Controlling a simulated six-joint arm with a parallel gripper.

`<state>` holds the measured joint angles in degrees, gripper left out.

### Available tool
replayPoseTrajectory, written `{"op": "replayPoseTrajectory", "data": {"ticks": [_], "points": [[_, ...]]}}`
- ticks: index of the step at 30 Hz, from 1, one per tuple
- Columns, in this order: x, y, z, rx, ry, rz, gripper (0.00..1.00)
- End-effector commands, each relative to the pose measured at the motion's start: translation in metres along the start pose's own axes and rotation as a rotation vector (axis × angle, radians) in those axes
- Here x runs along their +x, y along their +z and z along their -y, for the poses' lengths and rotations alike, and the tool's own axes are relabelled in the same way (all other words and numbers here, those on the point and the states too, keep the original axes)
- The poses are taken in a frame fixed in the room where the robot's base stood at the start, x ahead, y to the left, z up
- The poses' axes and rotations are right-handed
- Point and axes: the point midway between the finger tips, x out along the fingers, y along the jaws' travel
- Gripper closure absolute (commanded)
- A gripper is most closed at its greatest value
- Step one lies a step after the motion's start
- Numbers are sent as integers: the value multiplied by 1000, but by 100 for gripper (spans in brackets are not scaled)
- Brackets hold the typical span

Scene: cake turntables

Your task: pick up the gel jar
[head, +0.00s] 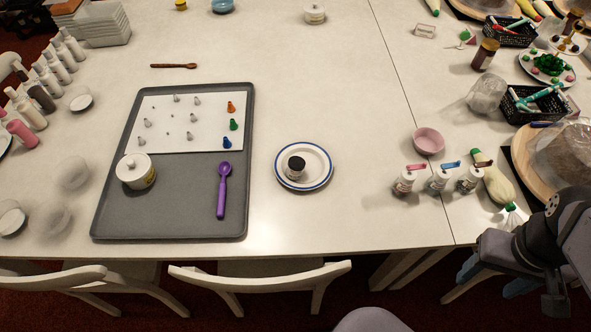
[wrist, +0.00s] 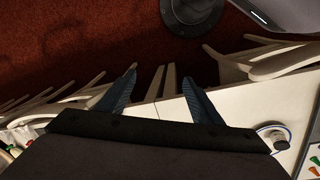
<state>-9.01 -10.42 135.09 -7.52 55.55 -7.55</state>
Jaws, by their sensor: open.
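The gel jar (head: 296,168), a small white jar with a black lid, stands upright on a white plate (head: 322,165) with a blue rim, right of the grey tray. In the wrist view the plate (wrist: 265,131) and the jar (wrist: 278,138) show small at the right edge. My gripper (head: 490,284) is at the lower right, past the table's front edge, well to the right of the jar and apart from it. In the wrist view my gripper (wrist: 159,76) has its two blue fingers spread, with nothing between them.
The grey tray (head: 190,200) holds a white lidded pot (head: 136,172), a purple spoon (head: 222,190) and a white sheet with piping tips. A pink bowl (head: 428,140) and several small bottles (head: 437,180) stand between plate and gripper. Chairs (head: 260,277) line the front edge.

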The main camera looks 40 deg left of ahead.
Motion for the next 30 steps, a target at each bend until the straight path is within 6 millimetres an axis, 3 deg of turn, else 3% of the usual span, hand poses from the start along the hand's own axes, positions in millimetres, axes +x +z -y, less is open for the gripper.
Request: {"op": "replayPoseTrajectory", "data": {"ticks": [5,11,17,21,24,30], "points": [[11,-43,14,-373,121,1,40],[13,-118,61,-950,350,0,40],[3,-187,153,-1510,649,-1,40],[-11,-215,240,-1841,896,-4,40],[-22,-220,294,-2004,1055,-4,40],[-39,-213,374,-2195,1298,-4,40]]}}
